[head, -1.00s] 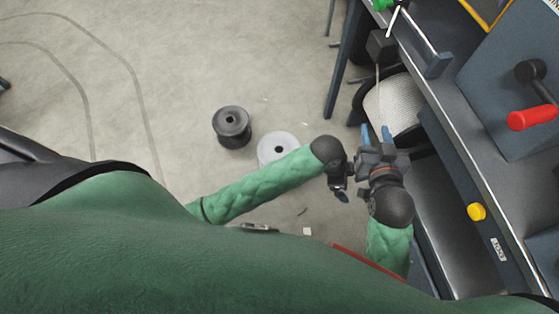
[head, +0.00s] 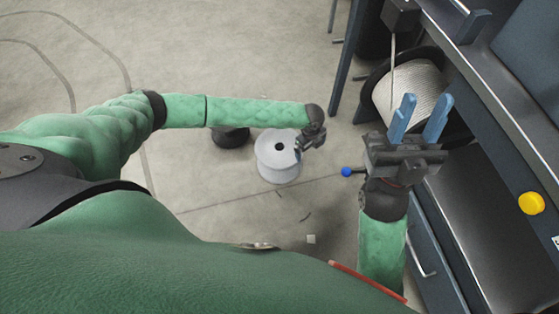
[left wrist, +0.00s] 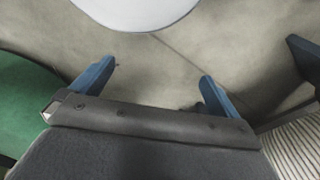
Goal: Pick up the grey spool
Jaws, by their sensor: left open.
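The light grey spool (head: 279,170) stands upright on the floor in the middle of the head view, with a dark centre hole in its top. My left gripper (head: 310,142) is just right of it and above the floor, pointing down. The left wrist view shows its blue fingers (left wrist: 157,78) spread apart with only floor between them. The pale rim of the spool (left wrist: 135,10) shows at the top of that view, beyond the fingers. My right gripper (head: 424,105) is open and empty, near the bench.
A dark spool (head: 230,138) stands left of the grey one, partly hidden by my left arm. A large reel of pale cable (head: 408,95) sits by the bench (head: 480,130) at right. A blue knob (head: 346,172) shows near my right gripper.

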